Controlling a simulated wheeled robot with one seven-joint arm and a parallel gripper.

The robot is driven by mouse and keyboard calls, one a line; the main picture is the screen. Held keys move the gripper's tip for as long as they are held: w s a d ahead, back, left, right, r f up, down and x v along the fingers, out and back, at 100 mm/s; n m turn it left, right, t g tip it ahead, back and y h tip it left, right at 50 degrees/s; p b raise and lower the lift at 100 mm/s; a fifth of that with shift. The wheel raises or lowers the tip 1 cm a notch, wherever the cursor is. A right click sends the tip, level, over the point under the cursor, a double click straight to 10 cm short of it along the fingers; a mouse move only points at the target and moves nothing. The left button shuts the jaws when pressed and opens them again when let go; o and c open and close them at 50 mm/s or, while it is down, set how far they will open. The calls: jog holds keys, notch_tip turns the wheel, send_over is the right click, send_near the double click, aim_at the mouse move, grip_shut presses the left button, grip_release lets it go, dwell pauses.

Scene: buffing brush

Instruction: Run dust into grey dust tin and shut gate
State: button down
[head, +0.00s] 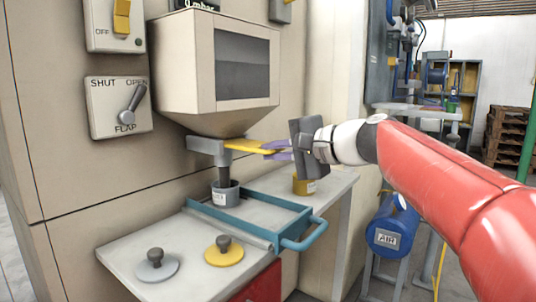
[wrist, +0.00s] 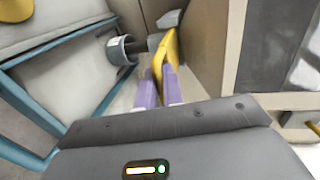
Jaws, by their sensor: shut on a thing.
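The yellow gate plate (head: 246,146) sticks out to the right from the grey outlet under the hopper (head: 215,118). My gripper (head: 272,150) is shut on the plate's outer end with its purple fingers; the wrist view shows the fingers (wrist: 159,80) on the yellow plate (wrist: 172,48). The grey dust tin (head: 225,194) stands upright below the outlet, and it also shows in the wrist view (wrist: 117,50). A dark column (head: 225,168) joins outlet and tin; I cannot tell whether it is pipe or falling dust. The tin's fill level is hidden. The hopper window (head: 243,78) shows dark grey lower down.
A yellow tin (head: 305,185) stands right on the bench (head: 128,252). A blue frame (head: 258,208) with a handle surrounds the grey tin's area. A grey lid (head: 156,266) and a yellow lid (head: 224,254) lie in front. The flap lever (head: 132,103) points toward OPEN.

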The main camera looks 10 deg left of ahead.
jog(key=c, duration=1.6)
grip_release()
jog(key=v, duration=0.7)
jog(key=shift+s+d, duration=0.1)
jog(key=shift+d, duration=0.25)
jog(key=s+d+f+n+h+p, duration=0.1)
jog(key=s+d+f+h+p, duration=0.2)
jog(key=s+d+f, duration=0.4)
jog(key=s+d+f+n+h+p, duration=0.2)
jog(key=s+d+f+h+p, duration=0.2)
jog(key=s+d+f+h, duration=0.2)
jog(key=s+d+f+n+h+p, duration=0.1)
jog(key=s+d+f+h+p, duration=0.2)
jog(key=s+d+f+h, duration=0.2)
jog(key=shift+s+d+f+n, duration=0.1)
jog(key=shift+s+d+f, duration=0.45)
jog(key=shift+s, duration=0.2)
jog(key=shift+s+d+f+n, duration=0.1)
jog(key=shift+s+d+f, duration=0.5)
jog(key=shift+s, duration=0.2)
jog(key=shift+s+d+f+n, duration=0.1)
jog(key=shift+s+d+f, duration=0.45)
jog(key=shift+s, duration=0.2)
